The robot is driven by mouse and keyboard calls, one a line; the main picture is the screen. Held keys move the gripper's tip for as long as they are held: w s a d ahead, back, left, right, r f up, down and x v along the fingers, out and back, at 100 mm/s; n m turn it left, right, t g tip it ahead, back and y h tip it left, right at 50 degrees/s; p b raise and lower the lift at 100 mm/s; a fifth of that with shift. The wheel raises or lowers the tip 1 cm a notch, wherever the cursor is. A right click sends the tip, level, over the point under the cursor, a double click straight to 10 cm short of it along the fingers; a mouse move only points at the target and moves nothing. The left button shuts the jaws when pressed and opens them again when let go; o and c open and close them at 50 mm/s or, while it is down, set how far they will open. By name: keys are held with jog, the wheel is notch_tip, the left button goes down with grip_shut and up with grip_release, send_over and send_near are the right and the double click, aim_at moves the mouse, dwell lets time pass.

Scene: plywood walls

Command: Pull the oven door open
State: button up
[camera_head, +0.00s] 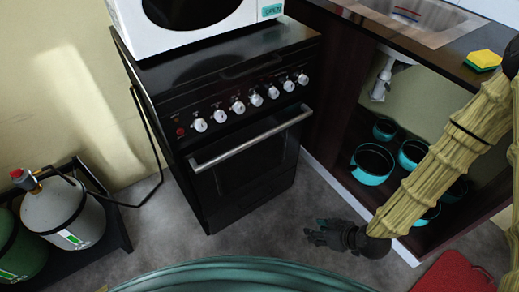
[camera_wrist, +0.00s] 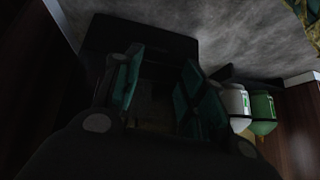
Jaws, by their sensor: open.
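The black oven (camera_head: 245,165) stands against the wall in the head view, with a row of white knobs on its front. Its door (camera_head: 258,163) looks shut. A long silver handle (camera_head: 252,138) runs across the door's top edge. My gripper (camera_head: 312,235) is low over the floor, to the right of the oven's lower front and below the handle. It is apart from the handle and points left. In the dark wrist view the fingers of my gripper (camera_wrist: 158,95) are spread with nothing seen between them.
A white microwave (camera_head: 190,22) sits on the oven. Gas cylinders (camera_head: 62,213) stand in a rack at left, with a hose to the oven. At right, an open cabinet holds several teal pots (camera_head: 372,164) under a sink counter (camera_head: 450,50). A red mat (camera_head: 453,274) lies lower right.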

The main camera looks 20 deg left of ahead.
jog(key=w+a+r+n+t+y+b, duration=0.2)
jog(key=w+a+r+n+y+b, duration=0.3)
jog(key=w+a+n+b, duration=0.5)
jog(key=n+y+b, duration=0.6)
jog(key=n+b, duration=0.2)
jog(key=n, duration=0.5)
send_near(261, 139)
jog(key=shift+m+g, duration=0.3)
jog(key=shift+g, duration=0.1)
jog(key=b+x, duration=0.1)
jog(key=x, duration=0.3)
jog(key=b+x, duration=0.1)
jog(key=x, duration=0.4)
jog(key=shift+w+f, duration=0.15)
jog(key=shift+w, duration=0.15)
jog(key=shift+x, duration=0.85)
grip_shut()
